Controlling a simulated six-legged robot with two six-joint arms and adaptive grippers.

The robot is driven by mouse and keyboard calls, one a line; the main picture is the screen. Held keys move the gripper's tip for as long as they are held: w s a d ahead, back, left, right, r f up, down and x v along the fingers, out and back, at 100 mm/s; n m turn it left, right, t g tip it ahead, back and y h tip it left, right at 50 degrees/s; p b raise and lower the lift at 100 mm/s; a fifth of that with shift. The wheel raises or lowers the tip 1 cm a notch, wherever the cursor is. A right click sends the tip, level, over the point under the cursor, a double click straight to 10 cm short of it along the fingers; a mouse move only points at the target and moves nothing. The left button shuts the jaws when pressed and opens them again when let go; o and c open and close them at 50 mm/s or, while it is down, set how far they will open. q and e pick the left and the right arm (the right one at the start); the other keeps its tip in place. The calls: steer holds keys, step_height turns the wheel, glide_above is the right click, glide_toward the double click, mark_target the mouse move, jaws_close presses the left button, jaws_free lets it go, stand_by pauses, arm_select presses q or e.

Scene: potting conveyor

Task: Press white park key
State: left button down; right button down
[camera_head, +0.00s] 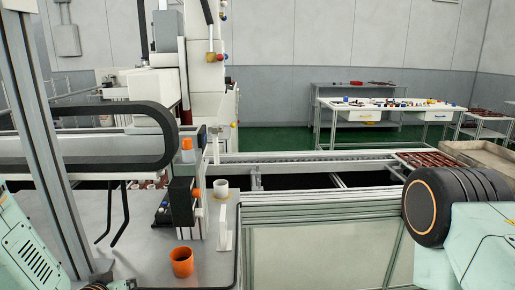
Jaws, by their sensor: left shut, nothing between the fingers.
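I cannot clearly make out a white park key. A dark upright control unit (182,208) with orange parts stands on the grey worktop at left of centre. Small blue and pale items (162,209) sit at its left side, too small to tell apart. My left gripper (104,282) shows only partly at the bottom edge, lower left, in front of the worktop. It is shut and empty, apart from the control unit. My right arm comes in at the right, but its gripper is out of view.
A metal post (45,130) rises at left. A conveyor frame (320,200) runs right; a parts table (390,104) stands behind.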

arm_select(q)
steer(key=s+d+f+g+b, duration=0.2)
steer(key=s+f+g, duration=0.1)
steer(key=s+f, duration=0.5)
steer(key=s+d+f+m+g+b, duration=0.1)
steer(key=s+d+f+g+b, duration=0.1)
steer(key=s+f, duration=0.6)
steer(key=s+d+f+g+b, duration=0.3)
steer(key=s+f, duration=0.5)
steer(key=s, duration=0.9)
steer(key=g+b, duration=0.1)
steer(key=g, duration=0.1)
steer(key=shift+s+m+g, duration=0.4)
steer(key=shift+a, duration=0.1)
